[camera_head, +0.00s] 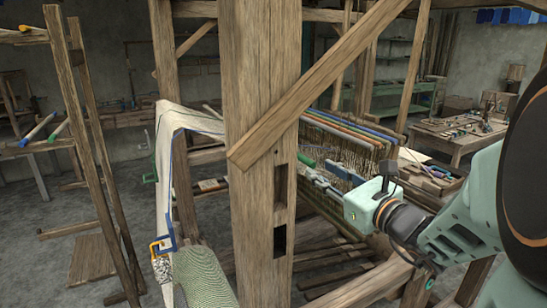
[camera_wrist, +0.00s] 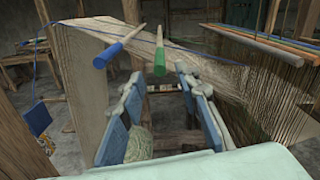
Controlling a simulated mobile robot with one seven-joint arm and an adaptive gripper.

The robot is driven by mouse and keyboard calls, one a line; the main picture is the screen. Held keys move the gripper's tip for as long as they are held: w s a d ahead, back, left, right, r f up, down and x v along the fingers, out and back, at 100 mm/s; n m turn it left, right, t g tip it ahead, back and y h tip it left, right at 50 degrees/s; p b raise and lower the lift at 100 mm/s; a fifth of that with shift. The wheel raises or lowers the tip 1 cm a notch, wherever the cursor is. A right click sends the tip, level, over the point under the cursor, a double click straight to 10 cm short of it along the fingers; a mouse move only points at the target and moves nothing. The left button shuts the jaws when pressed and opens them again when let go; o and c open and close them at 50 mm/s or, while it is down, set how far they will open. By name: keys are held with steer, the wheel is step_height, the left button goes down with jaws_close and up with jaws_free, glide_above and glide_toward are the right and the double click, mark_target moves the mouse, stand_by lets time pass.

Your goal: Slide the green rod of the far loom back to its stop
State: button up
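In the wrist view the green rod (camera_wrist: 160,52) points toward me, its pale shaft running away over the loom's cloth. Its green end is between the tips of my gripper (camera_wrist: 158,80), with a visible gap on both sides. The two fingers with blue pads are spread apart and hold nothing. In the head view my gripper (camera_head: 320,174) reaches left into the loom, and a green rod end (camera_head: 305,158) shows just beyond its tips. The rest of that rod is hidden behind the thick post.
A blue-ended rod (camera_wrist: 115,48) lies left of the green one. Coloured bars with hanging heddles (camera_head: 355,128) stand close behind my gripper. A thick wooden post (camera_head: 262,130) and diagonal brace (camera_head: 320,85) stand in front. Other blue and green rods (camera_head: 40,130) lie at far left.

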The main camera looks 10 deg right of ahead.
mark_target(303, 159)
steer(key=x, duration=0.8)
steer(key=shift+w+a+p, duration=0.2)
steer(key=shift+w+p, duration=0.05)
steer(key=shift+p, duration=0.05)
jaws_close()
